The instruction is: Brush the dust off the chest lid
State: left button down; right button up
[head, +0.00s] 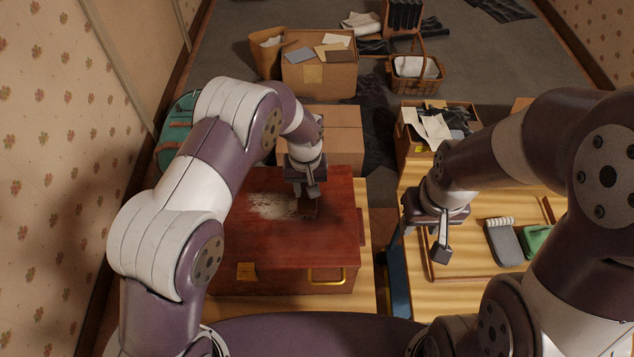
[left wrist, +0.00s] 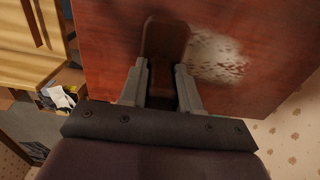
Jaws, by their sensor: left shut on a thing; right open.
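The reddish-brown wooden chest (head: 330,245) stands at the centre left, its lid closed. A pale patch of dust (head: 272,205) lies on the lid, left of my left gripper; it also shows in the left wrist view (left wrist: 215,58). My left gripper (head: 308,194) is shut on a brown brush (left wrist: 163,45), held down at the lid beside the dust. Whether the bristles touch the lid is hidden. My right gripper (head: 423,238) is open and empty above the light wooden table at the right.
The light wooden table (head: 470,207) bears a tray, a grey brush-like thing (head: 503,242) and a green thing (head: 538,241). A cardboard box (head: 345,130) stands behind the chest. Filled boxes and a wicker basket (head: 415,75) stand farther back. The patterned wall (head: 60,140) bounds the left.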

pick_arm(q)
jog(key=a, duration=0.5)
jog(key=a+p, duration=0.1)
jog(key=a, duration=1.1)
jog(key=shift+s+a+p, duration=0.1)
jog(key=shift+s+p, duration=0.15)
jog(key=shift+p, duration=0.15)
jog(key=shift+f, duration=0.75)
jog(key=shift+f, duration=0.2)
jog(key=d, duration=1.5)
jog(key=shift+w, duration=0.2)
jog(key=shift+a, duration=0.1)
